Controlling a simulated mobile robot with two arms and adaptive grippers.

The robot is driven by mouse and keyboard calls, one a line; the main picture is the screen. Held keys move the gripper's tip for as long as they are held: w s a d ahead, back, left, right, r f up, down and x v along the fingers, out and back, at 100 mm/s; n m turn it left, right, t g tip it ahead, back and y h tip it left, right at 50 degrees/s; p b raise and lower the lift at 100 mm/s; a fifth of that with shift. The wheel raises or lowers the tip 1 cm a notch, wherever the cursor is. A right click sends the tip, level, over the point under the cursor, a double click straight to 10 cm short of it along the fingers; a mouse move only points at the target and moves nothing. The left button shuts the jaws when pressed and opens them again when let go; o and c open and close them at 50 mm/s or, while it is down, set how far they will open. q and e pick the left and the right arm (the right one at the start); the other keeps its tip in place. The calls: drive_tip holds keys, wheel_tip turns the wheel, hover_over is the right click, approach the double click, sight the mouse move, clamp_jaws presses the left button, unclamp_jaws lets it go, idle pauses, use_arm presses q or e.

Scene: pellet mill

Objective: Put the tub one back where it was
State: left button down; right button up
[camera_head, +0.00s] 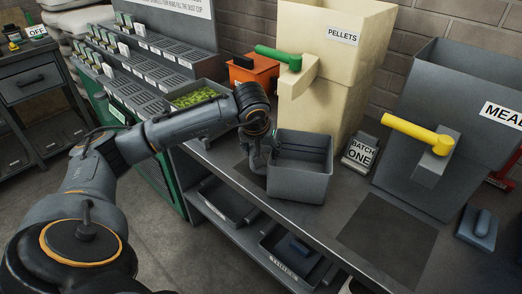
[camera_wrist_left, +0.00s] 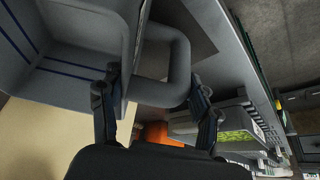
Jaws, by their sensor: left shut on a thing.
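The tub (camera_head: 298,184) is a grey open box on the bench in front of the pellets hopper (camera_head: 338,72). It looks empty in the head view, and blue lines mark its inner wall (camera_wrist_left: 45,55) in the left wrist view. My left gripper (camera_head: 262,158) is at the tub's left side. In the left wrist view, the fingers of my left gripper (camera_wrist_left: 153,100) are around the tub's grey loop handle (camera_wrist_left: 181,62). I cannot tell whether the tub rests on the bench or hangs just above it. My right gripper is out of view.
A "BATCH ONE" sign (camera_head: 361,152) stands right of the tub. A dark mat (camera_head: 387,236) lies clear in front of the meal hopper (camera_head: 437,108). A tray of green pellets (camera_head: 196,96) sits left, behind my arm. Trays (camera_head: 292,251) lie on the lower shelf.

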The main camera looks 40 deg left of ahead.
use_arm(q)
drive_tip(key=shift+c, duration=1.2)
unclamp_jaws()
drive_tip(key=shift+f, duration=0.1)
drive_tip(key=shift+o, duration=1.2)
drive_tip(key=shift+s+d+r+p, duration=0.1)
drive_tip(key=shift+s+r+p, duration=0.1)
drive_tip(key=shift+r+p, duration=0.4)
drive_tip(key=p+v, duration=0.4)
drive_tip(key=v, duration=0.3)
drive_tip(key=shift+s+r, duration=0.15)
drive_tip(key=shift+r, duration=0.25)
drive_tip(key=shift+f, duration=0.1)
